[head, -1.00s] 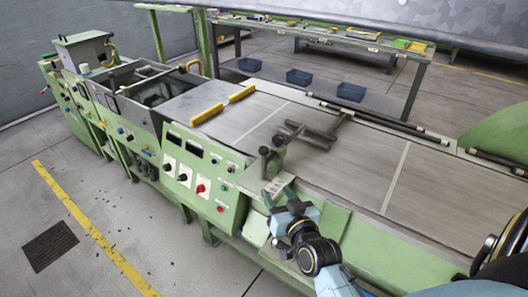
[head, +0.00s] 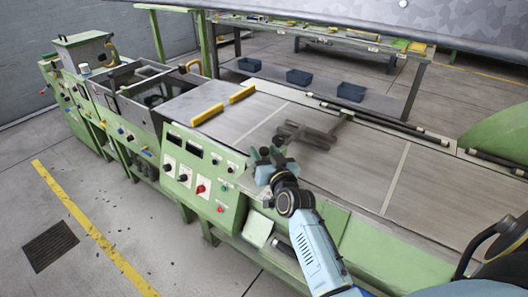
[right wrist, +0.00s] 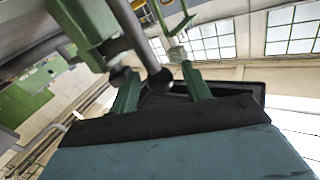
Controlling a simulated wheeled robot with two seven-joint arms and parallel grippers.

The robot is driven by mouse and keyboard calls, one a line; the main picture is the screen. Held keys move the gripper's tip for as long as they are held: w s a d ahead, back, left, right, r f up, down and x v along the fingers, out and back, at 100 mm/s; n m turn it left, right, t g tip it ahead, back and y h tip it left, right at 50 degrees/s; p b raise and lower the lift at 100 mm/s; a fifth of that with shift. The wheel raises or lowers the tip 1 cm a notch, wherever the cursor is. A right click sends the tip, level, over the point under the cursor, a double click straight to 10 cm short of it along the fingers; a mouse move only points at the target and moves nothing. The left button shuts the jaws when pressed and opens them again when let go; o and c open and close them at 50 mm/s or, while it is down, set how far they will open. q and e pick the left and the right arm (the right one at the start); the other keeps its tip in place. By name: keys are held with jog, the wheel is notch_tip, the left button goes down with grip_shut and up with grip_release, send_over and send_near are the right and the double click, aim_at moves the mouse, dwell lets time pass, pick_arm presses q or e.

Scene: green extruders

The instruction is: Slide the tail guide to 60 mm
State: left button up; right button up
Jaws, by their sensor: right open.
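The tail guide (head: 312,136) is a dark metal bar assembly lying over the grey belt (head: 342,170). Its near end has dark ball-ended handles, mostly covered by my right gripper (head: 269,158) in the head view. In the right wrist view, my right gripper (right wrist: 161,88) is open, with one green finger on each side. A dark ball knob (right wrist: 160,80) on a rod shows between the fingers. A second dark knob (right wrist: 121,77) shows by the left finger. I cannot tell whether the fingers touch either knob. My left gripper is not in view.
The green control panel (head: 203,178) with knobs and displays stands just left of my right gripper. Yellow bars (head: 207,114) lie across the belt's far left part. A green side rail runs along the near edge. Blue bins (head: 299,77) sit behind the machine.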

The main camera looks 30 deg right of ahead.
jog(key=shift+w+d, duration=0.1)
jog(key=shift+w, duration=0.3)
jog(key=shift+c, duration=0.3)
grip_shut()
jog(key=shift+s+a+r+p, duration=0.1)
jog(key=shift+s+a+p, duration=0.1)
jog(key=shift+a+p, duration=0.3)
jog(key=shift+s+a, duration=0.2)
jog(key=shift+a, duration=0.25)
jog(key=shift+o, duration=0.3)
grip_release()
